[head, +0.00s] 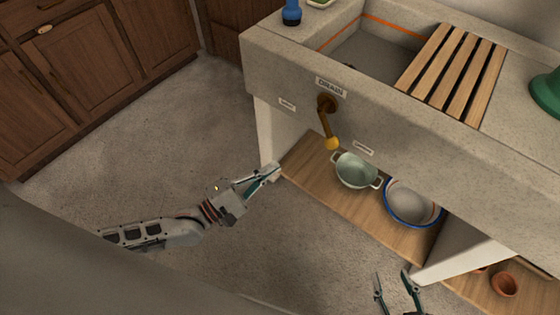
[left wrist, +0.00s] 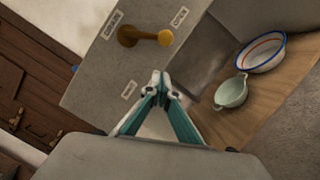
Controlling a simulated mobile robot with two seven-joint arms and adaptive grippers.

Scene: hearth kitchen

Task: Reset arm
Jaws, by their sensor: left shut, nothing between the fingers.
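My left arm comes in from the left, and its gripper (head: 276,169) is shut and empty. In the head view its tips are near the left front corner of the wooden shelf under the sink. In the left wrist view the left fingertips (left wrist: 160,82) meet, with the brass drain handle (left wrist: 146,36) beyond them. My right gripper (head: 393,280) shows only in part at the bottom edge of the head view. Its two fingers are apart, with nothing seen between them.
The stone sink (head: 300,84) has a brass drain handle (head: 327,120) on its front. A pale green colander (head: 354,170) and a blue-rimmed basin (head: 412,203) stand on the shelf (head: 310,155). A clay pot (head: 504,284) is at lower right. The floor at left is clear.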

